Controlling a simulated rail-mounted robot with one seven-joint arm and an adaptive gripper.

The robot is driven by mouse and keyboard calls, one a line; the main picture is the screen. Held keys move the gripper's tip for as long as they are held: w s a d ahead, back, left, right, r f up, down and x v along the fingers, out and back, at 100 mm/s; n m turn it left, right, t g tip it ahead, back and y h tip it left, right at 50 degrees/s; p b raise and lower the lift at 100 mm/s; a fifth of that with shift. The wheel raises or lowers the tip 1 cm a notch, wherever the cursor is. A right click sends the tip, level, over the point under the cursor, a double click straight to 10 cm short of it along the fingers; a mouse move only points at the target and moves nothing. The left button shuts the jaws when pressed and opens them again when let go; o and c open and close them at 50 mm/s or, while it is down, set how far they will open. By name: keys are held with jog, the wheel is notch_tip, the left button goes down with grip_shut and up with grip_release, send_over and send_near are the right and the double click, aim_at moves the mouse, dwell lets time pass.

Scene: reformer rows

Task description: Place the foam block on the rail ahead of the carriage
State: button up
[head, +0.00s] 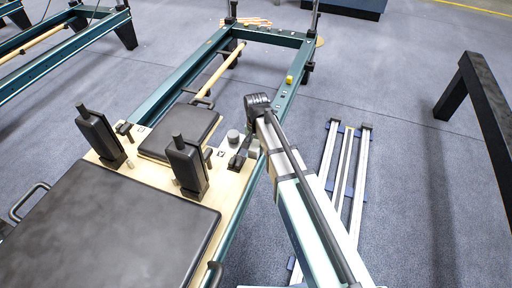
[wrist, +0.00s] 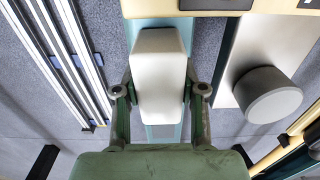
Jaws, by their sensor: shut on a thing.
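In the wrist view my gripper (wrist: 161,92) is shut on a pale grey-white block (wrist: 160,75), which I take as the foam block. One finger presses each side. The block is over the teal rail (wrist: 163,133); I cannot tell whether it touches it. In the head view the carriage (head: 229,206) is a cream board with black pads and upright shoulder rests. The teal near rail (head: 284,98) runs on past it toward the far end. My arm reaches in from the lower right and hides part of the rail; the gripper is not clear there.
A small yellow block (head: 289,80) sits on the rail farther along. A grey round knob (wrist: 268,95) is right of the held block. White-railed equipment (head: 345,165) lies on the floor at right, with a black frame (head: 480,105) beyond. Shoulder rests (head: 187,165) stand close by.

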aim_at(256, 143)
jog(key=shift+f, duration=0.15)
jog(key=o, duration=0.9)
jog(key=shift+c, duration=0.2)
jog(key=shift+r, duration=0.2)
notch_tip(256, 143, up, 12)
jog(key=p, duration=0.4)
jog(key=s+d+f+n+g+h, duration=0.1)
jog(key=s+d+f+g, duration=0.2)
jog(key=s+d+f, duration=0.55)
jog(key=s+d+f+n+g, duration=0.1)
jog(key=s+d+f+g, duration=0.3)
jog(key=s+f, duration=0.65)
jog(key=s+d+f+g, duration=0.1)
jog(key=s+d, duration=0.1)
jog(key=s, duration=0.7)
jog(key=s+d+f+n+g, duration=0.1)
jog(key=s+d+f+g, duration=0.1)
jog(key=s, duration=0.7)
jog(key=s+d+f+g, duration=0.2)
jog(key=s+d, duration=0.2)
jog(key=s, duration=0.5)
jog(key=shift+d, duration=0.15)
